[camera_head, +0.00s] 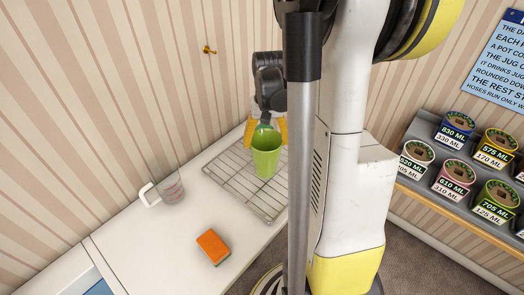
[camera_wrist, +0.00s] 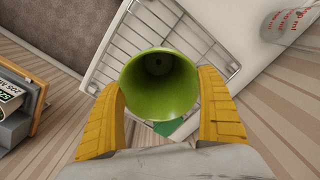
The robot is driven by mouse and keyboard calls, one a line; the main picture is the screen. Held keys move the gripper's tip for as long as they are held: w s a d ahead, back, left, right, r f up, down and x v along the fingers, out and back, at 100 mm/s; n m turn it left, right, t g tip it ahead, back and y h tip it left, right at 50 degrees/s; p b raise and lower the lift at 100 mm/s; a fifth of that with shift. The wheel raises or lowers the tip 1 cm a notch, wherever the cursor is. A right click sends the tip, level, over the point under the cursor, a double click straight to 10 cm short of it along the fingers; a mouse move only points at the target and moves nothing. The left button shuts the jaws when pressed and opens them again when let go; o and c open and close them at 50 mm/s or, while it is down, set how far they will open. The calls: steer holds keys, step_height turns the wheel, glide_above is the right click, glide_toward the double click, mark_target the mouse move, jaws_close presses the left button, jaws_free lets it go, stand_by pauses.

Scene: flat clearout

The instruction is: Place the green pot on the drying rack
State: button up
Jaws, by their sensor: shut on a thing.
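The green pot (camera_head: 266,152) is upright above the wire drying rack (camera_head: 222,176) in the head view. The wrist view looks down into the open mouth of the pot (camera_wrist: 158,90), which is empty, with the rack (camera_wrist: 112,48) behind it. My gripper (camera_wrist: 160,108) has its yellow fingers on either side of the pot and is shut on it. In the head view my gripper (camera_head: 264,132) is at the pot's far side. I cannot tell whether the pot's base touches the rack.
A clear measuring jug (camera_head: 170,190) stands on the white counter left of the rack. An orange sponge (camera_head: 213,246) lies near the counter's front. A shelf (camera_head: 450,205) of labelled pots and a blue sign (camera_head: 497,68) are at the right. Counter between jug and sponge is clear.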

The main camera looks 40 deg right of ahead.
mark_target(266, 145)
steer(key=shift+w+f, duration=0.2)
steer(key=shift+w, duration=0.05)
steer(key=shift+f+b, duration=0.6)
steer(key=shift+f, duration=1.3)
steer(key=shift+f, duration=0.2)
steer(key=o, duration=1.2)
steer(key=shift+o, duration=0.2)
steer(key=shift+r, duration=0.1)
